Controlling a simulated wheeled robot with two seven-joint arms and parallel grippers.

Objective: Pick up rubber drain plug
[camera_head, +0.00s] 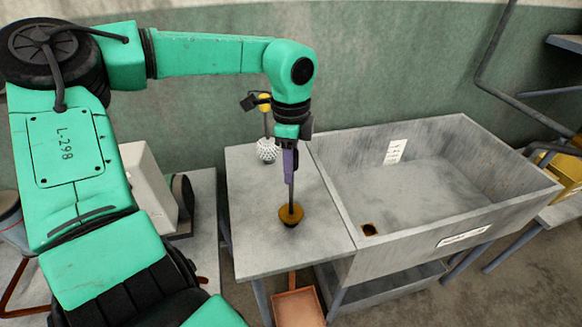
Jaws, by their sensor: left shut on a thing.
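The rubber drain plug (291,216) is a round orange-brown piece with a thin dark stem rising from it. It is over the front part of the grey side table left of the sink, upright. I cannot tell whether it touches the tabletop. My left gripper (290,172) points straight down above the plug and is shut on its stem. The exact grip is small and hard to make out. My right gripper is not in view.
A white knobbly ball brush (266,151) stands at the table's back. A brown dustpan-like tray (299,308) is below the front edge.

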